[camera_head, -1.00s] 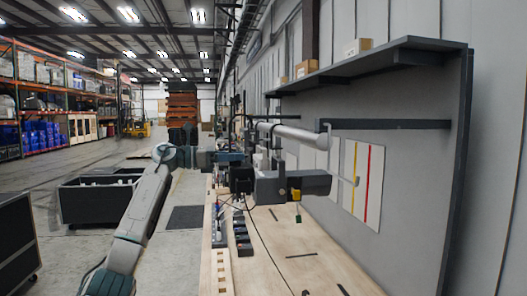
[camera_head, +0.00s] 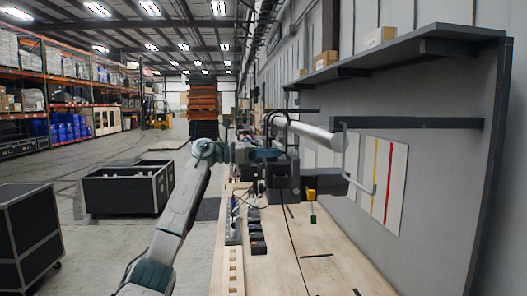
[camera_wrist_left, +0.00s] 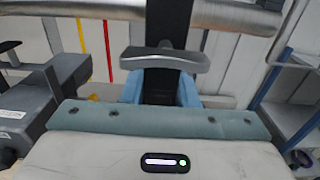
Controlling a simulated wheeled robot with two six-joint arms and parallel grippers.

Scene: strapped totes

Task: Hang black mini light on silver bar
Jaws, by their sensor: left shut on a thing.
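The silver bar (camera_head: 310,133) sticks out from the wall side on the right, and its near end shows in the head view. It also crosses the top of the left wrist view (camera_wrist_left: 235,17). My left gripper (camera_head: 264,156) is just below and left of the bar. Its blue fingers (camera_wrist_left: 161,92) are shut on the black mini light (camera_wrist_left: 166,83), which stands upright between them. A grey curved piece (camera_wrist_left: 165,58) crosses in front of the light, just below the bar. Whether the light touches the bar is hidden. My right gripper is not in view.
A dark grey box-shaped fixture (camera_head: 328,182) with a yellow piece (camera_head: 310,193) is right of the gripper. A wooden bench (camera_head: 290,262) with several dark blocks lies below. A grey shelf (camera_head: 420,48) overhangs at right. A black case (camera_head: 125,192) stands on the floor at left.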

